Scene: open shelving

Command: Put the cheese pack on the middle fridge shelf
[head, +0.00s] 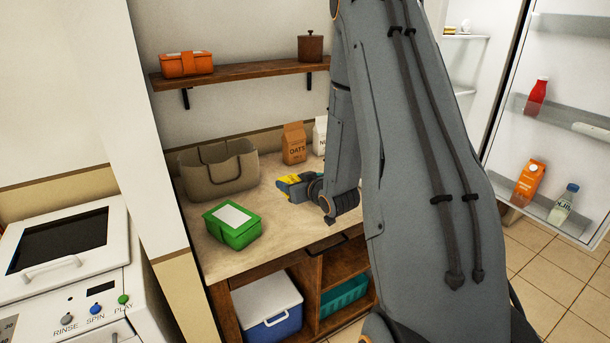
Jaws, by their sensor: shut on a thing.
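My gripper (297,188) is over the worktop, pointing left, and is shut on a small yellow item, which I take to be the cheese pack (287,178). The fingers cover part of it, and I cannot read any label. The fridge (485,62) stands open at the upper right. An upper shelf (460,37) with small items on it and a lower shelf (464,91) show inside. My arm hides much of the fridge interior, so I cannot tell all its shelves.
The worktop (285,225) holds a beige basket (218,172), a green box (233,226), an oats bag (294,143) and a white bag (320,135). A wall shelf (240,72) hangs above. The open fridge door (565,60) holds bottles and a carton. Tiled floor (535,265) is clear.

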